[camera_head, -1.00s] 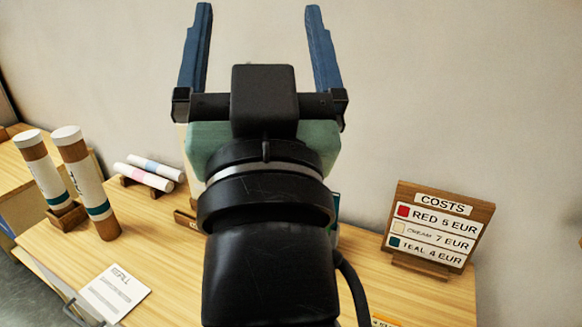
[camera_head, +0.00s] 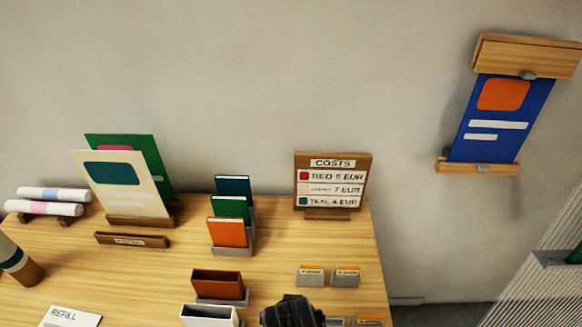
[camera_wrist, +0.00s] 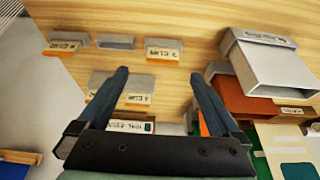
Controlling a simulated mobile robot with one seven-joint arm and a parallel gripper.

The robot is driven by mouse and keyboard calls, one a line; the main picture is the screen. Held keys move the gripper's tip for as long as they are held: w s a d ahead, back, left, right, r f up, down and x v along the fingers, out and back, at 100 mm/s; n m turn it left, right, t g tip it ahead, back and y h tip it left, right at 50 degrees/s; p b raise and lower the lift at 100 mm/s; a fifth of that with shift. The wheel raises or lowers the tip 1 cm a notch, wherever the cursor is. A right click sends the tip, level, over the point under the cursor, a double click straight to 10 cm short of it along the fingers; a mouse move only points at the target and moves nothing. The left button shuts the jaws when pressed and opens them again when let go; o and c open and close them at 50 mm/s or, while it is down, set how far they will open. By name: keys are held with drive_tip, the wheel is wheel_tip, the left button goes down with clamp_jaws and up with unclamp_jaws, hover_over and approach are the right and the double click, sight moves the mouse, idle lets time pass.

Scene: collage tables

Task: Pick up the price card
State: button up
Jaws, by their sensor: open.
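Several small price cards with orange edges stand in grey holders on the wooden table. In the head view, two are at the right part of the table, a left card (camera_head: 311,270) and a right card (camera_head: 347,270); another card (camera_head: 370,321) is cut off at the bottom edge. In the wrist view, I see a card at the upper left (camera_wrist: 64,48), one at upper middle (camera_wrist: 164,52) and one beside my left finger (camera_wrist: 138,98). My gripper (camera_wrist: 167,70) is open, its fingers above the holders, with nothing visibly held.
A costs sign (camera_head: 332,183) stands at the table's back right. Brown (camera_head: 217,285) and white (camera_head: 209,316) containers stand left of the cards. An empty grey holder (camera_wrist: 116,42) sits between two cards. A blue poster (camera_head: 498,120) hangs on the wall.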

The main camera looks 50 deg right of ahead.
drive_tip(key=shift+p+x, duration=0.6)
drive_tip(key=shift+x, duration=2.75)
drive_tip(key=shift+w+a, duration=0.1)
drive_tip(key=shift+w, duration=0.1)
drive_tip(key=shift+c, duration=0.2)
drive_tip(key=c, duration=1.3)
